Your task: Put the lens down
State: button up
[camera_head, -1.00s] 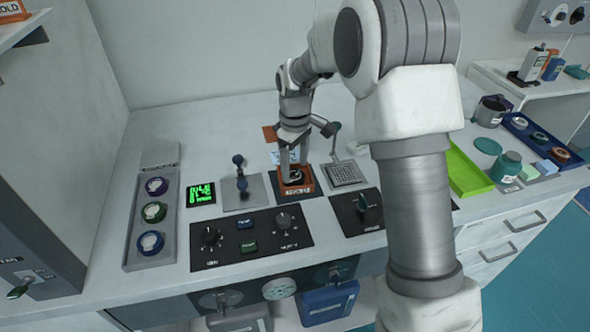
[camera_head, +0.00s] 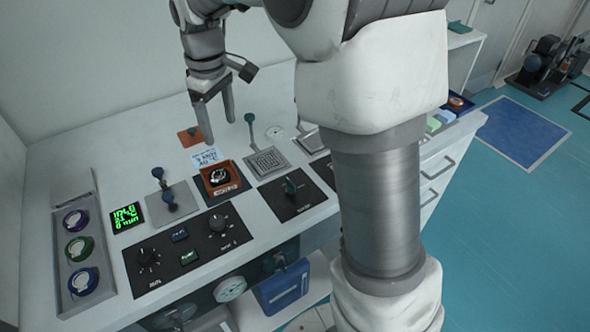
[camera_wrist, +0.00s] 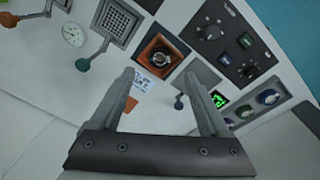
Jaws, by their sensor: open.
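A round dark lens (camera_head: 219,176) with a bright ring sits inside a square orange-brown holder (camera_head: 222,189) on a dark plate on the table. In the wrist view the lens (camera_wrist: 160,58) lies in the holder (camera_wrist: 143,52), beyond my fingertips. My gripper (camera_head: 216,112) is open and empty, raised above and behind the holder. In the wrist view both fingers of my gripper (camera_wrist: 163,82) stand wide apart with nothing between them.
A tray with several ringed lenses (camera_head: 62,293) lies at the left. A green display (camera_head: 126,217), a joystick plate (camera_head: 180,204), a black knob panel (camera_head: 215,247) and a lever with a grid plate (camera_head: 266,163) surround the holder.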

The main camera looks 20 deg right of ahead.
jog(key=s+d+r+m+t, duration=0.1)
jog(key=s+d+r+m, duration=0.15)
jog(key=s, duration=0.35)
jog(key=s+d+r+m+t, duration=0.1)
jog(key=s+d+r+m, duration=0.2)
jog(key=s, duration=0.4)
jog(key=s+d+m+t, duration=0.2)
jog(key=s+m, duration=0.1)
jog(key=s, duration=0.8)
jog(key=shift+s+d+f+t, duration=0.2)
jog(key=shift+d+f+t, duration=0.1)
jog(key=shift+d+f, duration=0.05)
notch_tip(320, 180, up, 4)
jog(key=p, duration=0.4)
jog(key=shift+r, duration=0.1)
